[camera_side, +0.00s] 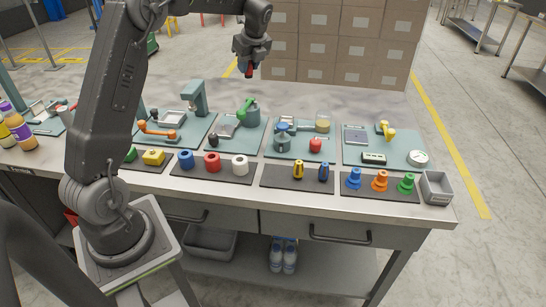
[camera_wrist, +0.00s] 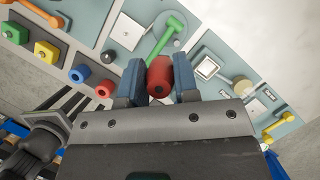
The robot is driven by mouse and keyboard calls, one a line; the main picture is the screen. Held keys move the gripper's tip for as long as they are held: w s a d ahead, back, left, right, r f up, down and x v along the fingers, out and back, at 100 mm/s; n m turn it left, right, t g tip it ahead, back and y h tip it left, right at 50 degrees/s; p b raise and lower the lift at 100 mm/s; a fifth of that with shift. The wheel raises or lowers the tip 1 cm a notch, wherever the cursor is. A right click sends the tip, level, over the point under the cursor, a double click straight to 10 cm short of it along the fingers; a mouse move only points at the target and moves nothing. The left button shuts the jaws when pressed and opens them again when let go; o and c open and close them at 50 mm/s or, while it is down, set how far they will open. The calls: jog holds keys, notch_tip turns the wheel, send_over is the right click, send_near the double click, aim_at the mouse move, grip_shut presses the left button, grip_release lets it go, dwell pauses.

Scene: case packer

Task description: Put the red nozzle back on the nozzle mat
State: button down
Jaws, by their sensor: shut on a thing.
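My gripper (camera_side: 250,64) is high above the back of the bench in the side view. It is shut on the red nozzle (camera_side: 248,72), which shows as a small red tip below the fingers. In the wrist view the red nozzle (camera_wrist: 159,76) sits between the two blue-grey fingers of my gripper (camera_wrist: 158,84), with a dark hole in its near end. The nozzle mat (camera_side: 367,184) is a dark mat at the front right of the bench. It carries a blue nozzle (camera_side: 353,180), an orange nozzle (camera_side: 380,182) and a green nozzle (camera_side: 406,184).
A grey bin (camera_side: 436,189) stands right of the nozzle mat. Another dark mat holds a white ring (camera_side: 240,165) and other coloured rings. Teal mats behind carry a green-handled tool (camera_side: 247,110), a red object (camera_side: 315,145) and a round gauge (camera_side: 418,157). The bench's back strip is clear.

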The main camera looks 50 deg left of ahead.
jog(key=s+d, duration=1.3)
jog(key=s, duration=0.1)
notch_tip(320, 180, down, 7)
jog(key=w+d+f, duration=0.2)
jog(key=d, duration=0.1)
jog(key=w+d+f, duration=0.2)
jog(key=d+f, duration=0.1)
jog(key=w+d+f, duration=0.2)
jog(key=w+d, duration=0.1)
jog(key=d, duration=0.1)
jog(key=shift+f, duration=2.05)
jog(key=shift+f, duration=0.15)
jog(key=c, duration=0.9)
grip_release()
jog(key=shift+o, duration=0.2)
